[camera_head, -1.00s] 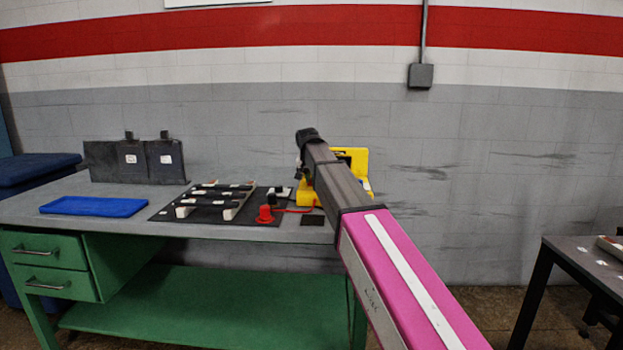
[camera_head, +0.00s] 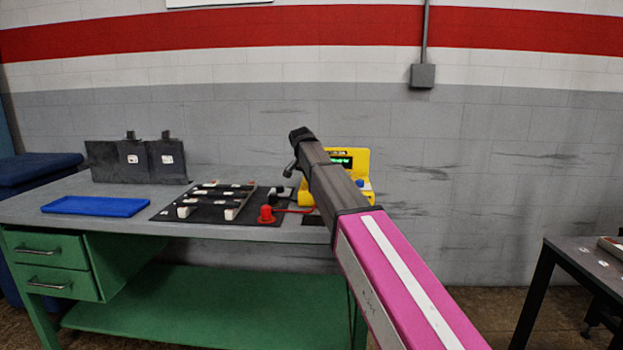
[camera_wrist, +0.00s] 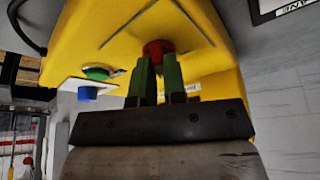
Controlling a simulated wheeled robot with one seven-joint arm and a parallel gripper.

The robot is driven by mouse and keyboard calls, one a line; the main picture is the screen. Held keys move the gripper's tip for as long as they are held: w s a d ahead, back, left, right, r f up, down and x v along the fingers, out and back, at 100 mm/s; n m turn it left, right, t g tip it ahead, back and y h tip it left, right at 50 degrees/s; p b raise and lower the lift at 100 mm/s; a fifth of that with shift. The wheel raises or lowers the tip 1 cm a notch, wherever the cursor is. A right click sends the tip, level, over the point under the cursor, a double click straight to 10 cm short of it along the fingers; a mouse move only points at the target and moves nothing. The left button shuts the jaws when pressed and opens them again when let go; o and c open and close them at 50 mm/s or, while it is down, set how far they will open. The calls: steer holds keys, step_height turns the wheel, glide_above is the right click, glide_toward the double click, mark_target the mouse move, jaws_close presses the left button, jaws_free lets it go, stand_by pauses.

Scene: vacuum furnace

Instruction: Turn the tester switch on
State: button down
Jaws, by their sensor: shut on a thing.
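The yellow tester (camera_head: 359,160) stands at the right end of the workbench, partly hidden behind my arm. Its display (camera_head: 341,162) shows green lit characters. In the wrist view, the yellow tester body (camera_wrist: 95,30) fills the upper part. A red knob (camera_wrist: 157,47) sits on its face, between the tips of my gripper (camera_wrist: 158,60). The green fingers are shut on this knob, which they partly cover. A green round part (camera_wrist: 97,73) and a blue knob (camera_wrist: 87,93) are to the left. My gripper is hidden in the head view.
On the workbench (camera_head: 90,217) are a blue tray (camera_head: 95,206), a black mat (camera_head: 165,213) with white blocks, and a red part (camera_head: 266,214) with a red cable beside the tester. Dark plates (camera_head: 168,160) stand at the back left. A second table (camera_head: 570,250) is at right.

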steer(key=shift+f, duration=0.1)
steer(key=c, duration=1.2)
jaws_free()
steer(key=v, duration=1.1)
steer(key=shift+w+d, duration=0.1)
